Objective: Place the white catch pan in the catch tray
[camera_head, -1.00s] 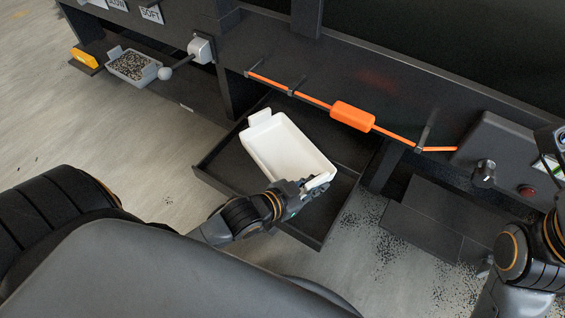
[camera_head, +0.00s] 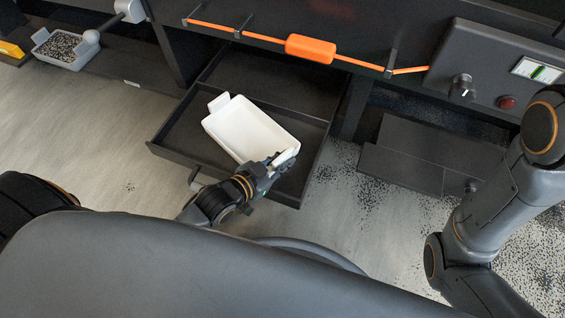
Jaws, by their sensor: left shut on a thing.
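The white catch pan (camera_head: 243,130) is an empty rectangular dish with a small tab at its far left end. It shows over the dark catch tray (camera_head: 178,152), a wide shallow drawer pulled out below the bench. I cannot tell whether the pan touches the tray floor or is held just above it. My left gripper (camera_head: 279,162) is shut on the pan's near right rim, and its fingers are partly hidden. My right arm (camera_head: 490,205) comes in at the right, but its gripper is not in view.
An orange bar with an orange block (camera_head: 311,48) runs along the bench front. A control box (camera_head: 490,75) with a knob and red button stands at the right. A grey tray of granules (camera_head: 62,48) is at the upper left. Dark granules litter the floor at right.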

